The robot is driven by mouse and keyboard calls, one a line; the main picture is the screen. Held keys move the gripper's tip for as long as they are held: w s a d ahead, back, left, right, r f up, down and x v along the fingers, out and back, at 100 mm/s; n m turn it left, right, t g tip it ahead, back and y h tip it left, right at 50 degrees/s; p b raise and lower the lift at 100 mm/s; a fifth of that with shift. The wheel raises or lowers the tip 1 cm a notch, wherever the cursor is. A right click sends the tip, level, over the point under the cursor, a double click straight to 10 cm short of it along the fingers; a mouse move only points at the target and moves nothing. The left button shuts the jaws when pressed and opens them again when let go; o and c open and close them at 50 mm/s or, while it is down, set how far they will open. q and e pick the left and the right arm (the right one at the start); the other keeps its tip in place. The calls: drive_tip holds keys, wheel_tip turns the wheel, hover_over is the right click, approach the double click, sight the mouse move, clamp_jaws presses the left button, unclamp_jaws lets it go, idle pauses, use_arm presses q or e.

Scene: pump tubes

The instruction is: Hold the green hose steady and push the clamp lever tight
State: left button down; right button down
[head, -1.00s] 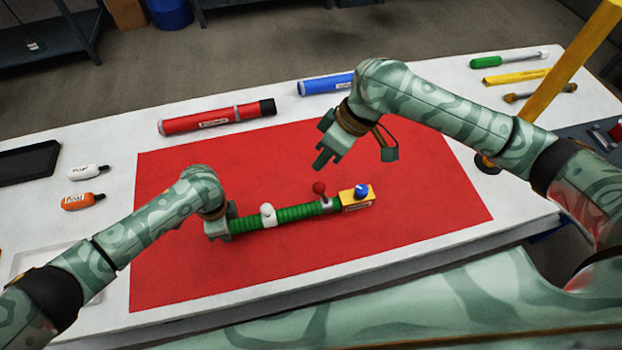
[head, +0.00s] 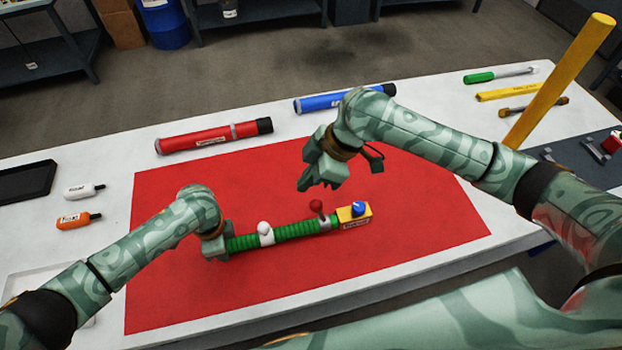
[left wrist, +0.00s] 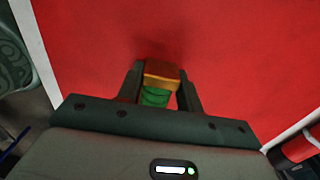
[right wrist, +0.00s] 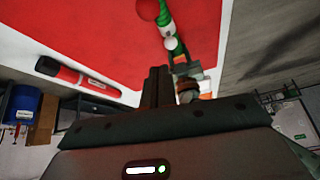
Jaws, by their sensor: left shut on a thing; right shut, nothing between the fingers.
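The green hose (head: 295,230) lies on the red mat (head: 180,290), with a yellow block with a blue knob (head: 354,215) at its right end. A clamp with a red-knobbed lever (head: 316,206) sits near that block, the lever standing up. A white collar with a white knob (head: 265,232) is nearer the left end. My left gripper (head: 217,247) is shut on the hose's left end; the left wrist view shows green between the fingers (left wrist: 158,95). My right gripper (head: 308,186) is shut and empty, above the mat behind the red knob, which also shows in the right wrist view (right wrist: 148,10).
A red tube (head: 205,138) and a blue tube (head: 335,100) lie behind the mat. A white bottle (head: 80,190) and an orange bottle (head: 75,221) are at left. A yellow post (head: 560,80) stands at right. The mat around the hose is free.

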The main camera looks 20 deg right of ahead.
sight(316, 200)
drive_tip(key=x, duration=0.7)
drive_tip(key=shift+s+d+f, duration=0.15)
drive_tip(key=shift+d+f, duration=0.05)
drive_tip(key=shift+d, duration=0.45)
drive_tip(key=shift+s+d+f, duration=0.1)
drive_tip(key=shift+d+f, duration=0.1)
drive_tip(key=shift+d, duration=0.4)
drive_tip(key=shift+s+d+f, duration=0.15)
drive_tip(key=shift+d+f, duration=0.05)
drive_tip(key=shift+d, duration=0.45)
drive_tip(key=shift+d, duration=0.15)
drive_tip(key=shift+d+y, duration=0.25)
drive_tip(key=shift+y, duration=0.05)
drive_tip(key=shift+d+r, duration=0.1)
drive_tip(key=shift+d, duration=0.05)
drive_tip(key=shift+d+r+y, duration=0.1)
drive_tip(key=shift+d+y, duration=1.05)
drive_tip(key=shift+y, duration=0.85)
drive_tip(key=d, duration=0.3)
drive_tip(key=d+f, duration=0.1)
drive_tip(key=d, duration=0.1)
drive_tip(key=shift+d, duration=0.35)
drive_tip(key=shift+a, duration=0.2)
